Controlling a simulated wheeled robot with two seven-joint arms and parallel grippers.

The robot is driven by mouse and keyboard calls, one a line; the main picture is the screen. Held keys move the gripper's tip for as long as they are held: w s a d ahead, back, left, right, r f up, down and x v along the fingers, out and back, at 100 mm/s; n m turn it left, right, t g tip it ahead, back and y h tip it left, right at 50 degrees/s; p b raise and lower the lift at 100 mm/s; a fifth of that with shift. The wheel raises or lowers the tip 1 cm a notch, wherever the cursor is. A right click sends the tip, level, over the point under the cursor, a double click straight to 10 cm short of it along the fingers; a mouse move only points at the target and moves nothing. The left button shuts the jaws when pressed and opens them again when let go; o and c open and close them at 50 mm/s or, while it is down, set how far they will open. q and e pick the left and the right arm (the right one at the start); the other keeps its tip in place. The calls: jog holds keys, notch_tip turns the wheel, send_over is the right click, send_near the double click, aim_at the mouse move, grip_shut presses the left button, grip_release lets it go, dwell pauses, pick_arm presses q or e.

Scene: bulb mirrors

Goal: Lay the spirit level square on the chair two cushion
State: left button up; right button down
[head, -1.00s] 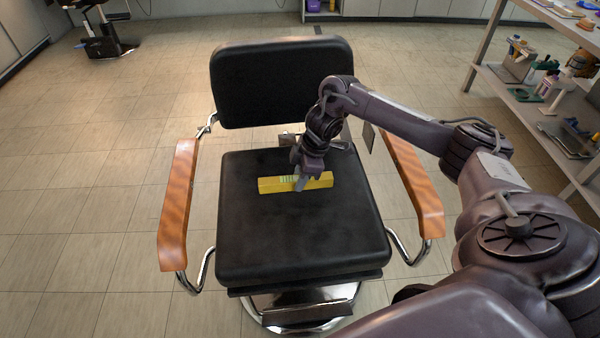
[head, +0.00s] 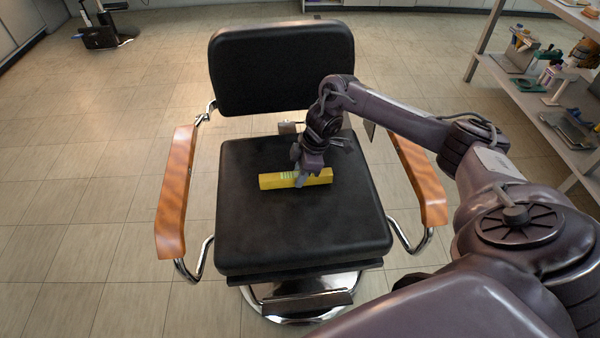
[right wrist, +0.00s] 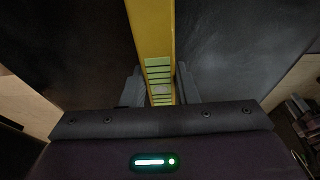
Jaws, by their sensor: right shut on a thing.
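The yellow spirit level (head: 275,181) is at the black seat cushion (head: 290,235) of the salon chair, toward its back half. It runs left to right, roughly parallel to the front edge, its right end slightly higher in the picture. I cannot tell whether it touches the cushion. My right gripper (head: 299,181) is shut on the level near its middle. In the right wrist view the level (right wrist: 152,35) runs between the two fingers (right wrist: 160,90), with pale green marks on it. My left gripper is not in view.
Wooden armrests flank the cushion, left (head: 174,195) and right (head: 418,180). The black backrest (head: 282,68) rises behind it. A shelf rack (head: 560,120) with bottles and tools stands at the right. Tiled floor lies open at the left.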

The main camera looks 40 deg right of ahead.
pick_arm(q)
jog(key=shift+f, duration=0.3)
pick_arm(e)
jog(key=shift+f, duration=0.5)
jog(key=c, duration=1.1)
grip_release()
jog(key=shift+o, duration=0.2)
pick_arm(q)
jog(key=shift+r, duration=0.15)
pick_arm(e)
jog(key=p+v, duration=0.1)
jog(key=v, duration=0.5)
jog(key=shift+r, duration=0.25)
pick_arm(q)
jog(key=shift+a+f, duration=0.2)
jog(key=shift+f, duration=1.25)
pick_arm(e)
jog(key=shift+s+d+r, duration=0.1)
jog(key=shift+d+r, duration=0.15)
jog(key=shift+r, duration=0.45)
